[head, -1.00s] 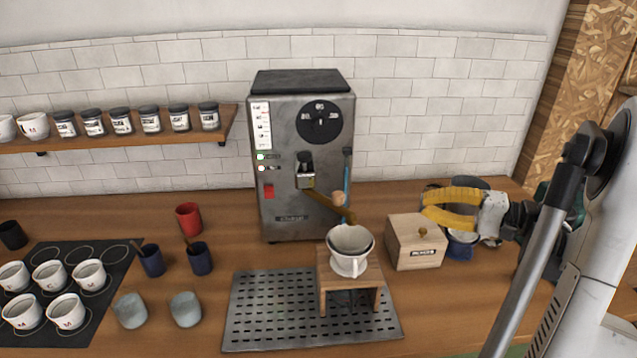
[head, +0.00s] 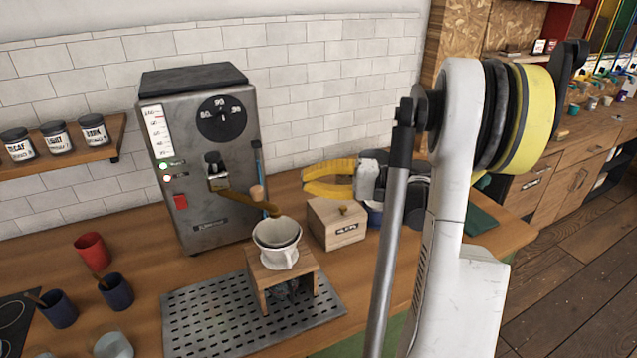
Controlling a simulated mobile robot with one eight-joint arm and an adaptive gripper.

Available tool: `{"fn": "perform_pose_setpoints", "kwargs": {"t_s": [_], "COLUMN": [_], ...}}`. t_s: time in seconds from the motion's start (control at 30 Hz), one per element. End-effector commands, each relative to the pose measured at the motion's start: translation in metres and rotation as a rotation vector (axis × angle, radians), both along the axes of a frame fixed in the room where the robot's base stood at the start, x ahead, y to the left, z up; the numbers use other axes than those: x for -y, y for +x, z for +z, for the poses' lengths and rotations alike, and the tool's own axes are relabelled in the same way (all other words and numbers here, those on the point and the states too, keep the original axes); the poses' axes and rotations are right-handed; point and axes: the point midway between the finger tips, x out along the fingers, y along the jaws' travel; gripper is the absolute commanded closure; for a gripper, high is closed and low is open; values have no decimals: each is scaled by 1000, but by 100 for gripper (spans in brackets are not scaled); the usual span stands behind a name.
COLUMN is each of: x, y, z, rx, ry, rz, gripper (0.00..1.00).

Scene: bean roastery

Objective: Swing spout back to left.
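The brass spout (head: 246,202) extends from the front of the steel machine (head: 199,155) toward the right. Its end lies over a white dripper (head: 277,240) on a small wooden stand. A light wooden knob (head: 257,192) shows at the spout's outer part. My gripper (head: 305,179), with yellow fingers, is to the right of the spout and points left. Its fingers are apart with nothing seen between them, and it does not appear to touch the spout. My arm hides part of the counter behind it.
A wooden box (head: 335,224) stands below and in front of my gripper, with a blue-and-white container (head: 374,214) partly hidden beside it. The stand (head: 290,272) rests on a perforated drip tray (head: 205,320). A red cup (head: 93,251) and dark cups stand left.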

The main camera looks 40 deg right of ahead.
Motion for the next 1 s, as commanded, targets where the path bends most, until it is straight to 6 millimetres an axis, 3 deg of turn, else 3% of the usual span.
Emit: {"fn": "perform_pose_setpoints", "kwargs": {"t_s": [0.23,0.5,1.0], "x": [-39,-70,-74], "y": [35,32,32], "z": [-3,-4,-3], "rx": [0,0,0], "ry": [0,0,0], "rz": [2,1,-5], "gripper": [100,100,100]}}
